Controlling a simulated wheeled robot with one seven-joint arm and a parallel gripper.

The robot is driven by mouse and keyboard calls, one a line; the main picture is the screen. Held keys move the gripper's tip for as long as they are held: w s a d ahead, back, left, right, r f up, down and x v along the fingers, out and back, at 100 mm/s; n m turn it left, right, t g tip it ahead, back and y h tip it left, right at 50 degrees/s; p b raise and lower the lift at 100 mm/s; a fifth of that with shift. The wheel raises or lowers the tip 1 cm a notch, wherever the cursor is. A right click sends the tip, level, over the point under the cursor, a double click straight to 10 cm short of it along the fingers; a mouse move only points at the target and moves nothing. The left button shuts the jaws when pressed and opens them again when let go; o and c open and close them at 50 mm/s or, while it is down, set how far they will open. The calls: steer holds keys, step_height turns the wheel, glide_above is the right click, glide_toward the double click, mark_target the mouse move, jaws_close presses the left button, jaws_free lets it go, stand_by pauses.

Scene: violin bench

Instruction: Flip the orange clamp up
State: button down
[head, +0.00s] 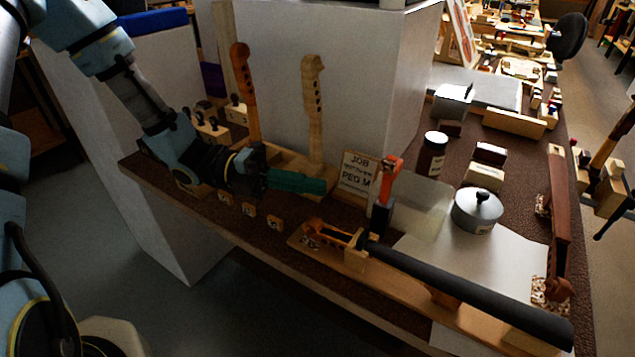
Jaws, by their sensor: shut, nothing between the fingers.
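The orange clamp (391,168) stands near the middle of the bench, beside the job card. Its orange lever points up with a slight lean to the right, above a dark lower part (381,217). My gripper (322,186) comes in from the left, low over the bench. Its teal fingers are shut and empty and point right toward the clamp. A gap remains between the fingertips and the clamp, with the lower part of the card behind it.
A job card (357,172) stands behind the gap. An orange-brown neck (243,85) and a pale neck (313,100) rise behind my gripper. A long dark fingerboard (470,287) lies in front of the clamp. A grey lidded pot (477,212) sits to the right.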

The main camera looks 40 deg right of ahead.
mark_target(391, 176)
steer(key=x, duration=0.7)
steer(key=shift+s+p, duration=0.2)
steer(key=shift+p, duration=0.1)
steer(key=shift+w+d+r+p, duration=0.1)
steer(key=shift+w+d+p, duration=0.1)
steer(key=shift+d, duration=0.8)
steer(key=shift+w+d+p, duration=0.15)
steer(key=shift+w+d, duration=0.05)
steer(key=shift+d, duration=0.85)
steer(key=shift+r, duration=0.1)
